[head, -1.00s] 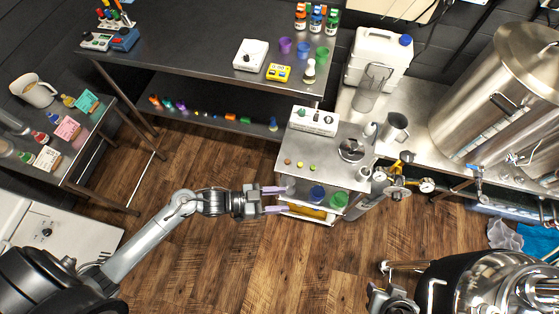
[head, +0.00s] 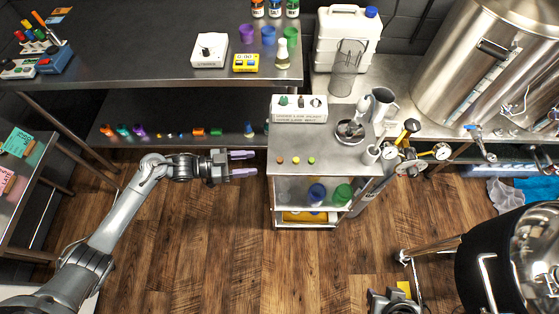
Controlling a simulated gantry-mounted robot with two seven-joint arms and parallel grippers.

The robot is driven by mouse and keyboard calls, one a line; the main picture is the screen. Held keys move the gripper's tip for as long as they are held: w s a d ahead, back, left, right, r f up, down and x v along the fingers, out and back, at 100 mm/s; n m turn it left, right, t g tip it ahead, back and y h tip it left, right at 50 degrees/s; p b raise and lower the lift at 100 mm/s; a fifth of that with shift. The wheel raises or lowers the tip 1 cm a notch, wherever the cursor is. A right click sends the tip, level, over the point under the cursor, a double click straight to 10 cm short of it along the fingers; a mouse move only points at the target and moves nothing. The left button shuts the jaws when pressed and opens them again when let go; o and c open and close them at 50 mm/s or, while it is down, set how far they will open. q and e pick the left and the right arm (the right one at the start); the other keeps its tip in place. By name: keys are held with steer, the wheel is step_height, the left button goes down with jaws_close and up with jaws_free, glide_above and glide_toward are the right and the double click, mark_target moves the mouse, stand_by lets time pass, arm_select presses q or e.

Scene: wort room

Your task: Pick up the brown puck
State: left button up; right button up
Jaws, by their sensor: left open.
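The brown puck (head: 279,160) is a small orange-brown disc on the top of the steel cart (head: 328,150), near its left edge. It is the leftmost of a row of three, beside a yellow puck (head: 295,160) and a green puck (head: 311,160). My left gripper (head: 250,164) points right, with its two pale purple fingers apart and nothing between them. It is just left of the cart's edge in the picture, apart from the puck; its height relative to the cart top is hard to tell. My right gripper (head: 392,300) shows partly at the bottom edge, its fingers unclear.
A white control box (head: 299,108) stands at the back of the cart top, and a steel dish (head: 350,131) to the right. Cups sit on the shelf below. A dark bench (head: 150,60) lies behind my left arm. A gauge (head: 441,151) and valves are right of the cart.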

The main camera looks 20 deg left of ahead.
mark_target(277, 160)
arm_select(q)
steer(key=x, duration=0.8)
steer(key=shift+w+d+r, duration=0.15)
steer(key=shift+r, duration=0.05)
jaws_close()
